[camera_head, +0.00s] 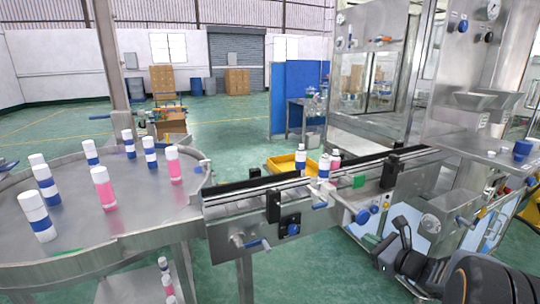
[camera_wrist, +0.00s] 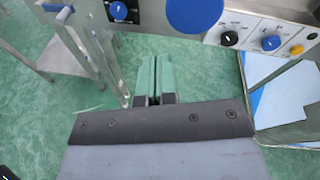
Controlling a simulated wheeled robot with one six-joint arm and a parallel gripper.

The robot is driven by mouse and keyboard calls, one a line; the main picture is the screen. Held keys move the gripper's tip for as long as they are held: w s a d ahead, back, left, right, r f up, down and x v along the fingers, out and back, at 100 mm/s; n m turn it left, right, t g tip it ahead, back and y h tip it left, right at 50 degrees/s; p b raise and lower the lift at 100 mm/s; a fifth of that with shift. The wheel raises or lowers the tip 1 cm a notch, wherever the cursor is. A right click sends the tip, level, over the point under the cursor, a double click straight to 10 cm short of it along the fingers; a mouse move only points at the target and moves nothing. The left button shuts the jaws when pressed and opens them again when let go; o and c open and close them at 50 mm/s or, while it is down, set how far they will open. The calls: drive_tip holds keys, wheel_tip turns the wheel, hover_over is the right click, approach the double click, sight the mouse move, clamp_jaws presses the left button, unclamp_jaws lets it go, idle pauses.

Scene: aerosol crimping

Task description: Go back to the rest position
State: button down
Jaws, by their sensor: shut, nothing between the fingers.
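My gripper shows in the wrist view (camera_wrist: 155,78), its two fingers side by side and shut with nothing between them. They point toward the green floor (camera_wrist: 205,75), below and in front of a machine panel. In the head view my dark arm is at the lower right, beside the conveyor's front side and clear of the bottles. The fingertips are hard to make out there.
A conveyor (camera_head: 240,203) with several bottles runs from a round steel table (camera_head: 140,205) to the crimping machine (camera_head: 455,135). Knobs and a panel (camera_wrist: 275,35) stand close ahead of my gripper. A yellow bin (camera_head: 282,163) is behind the conveyor. Open floor lies below.

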drive_tip(key=s+a+f+n+g+h+p, duration=0.1)
drive_tip(key=s+a+n+g+p, duration=0.1)
drive_tip(key=s+a+n+g, duration=0.55)
drive_tip(key=s+a+f+n+g+h+p, duration=0.1)
drive_tip(key=s+a+f+n+g+p, duration=0.25)
drive_tip(key=n, duration=0.65)
drive_tip(key=s+a+r+n+h+p, duration=0.2)
drive_tip(key=s+r+n+h+p, duration=0.3)
drive_tip(key=r+n, duration=0.5)
wheel_tip(320, 180, up, 2)
drive_tip(key=shift+s+a+r+t, duration=0.25)
drive_tip(key=shift+s+a+t, duration=0.05)
drive_tip(key=shift+s, duration=0.4)
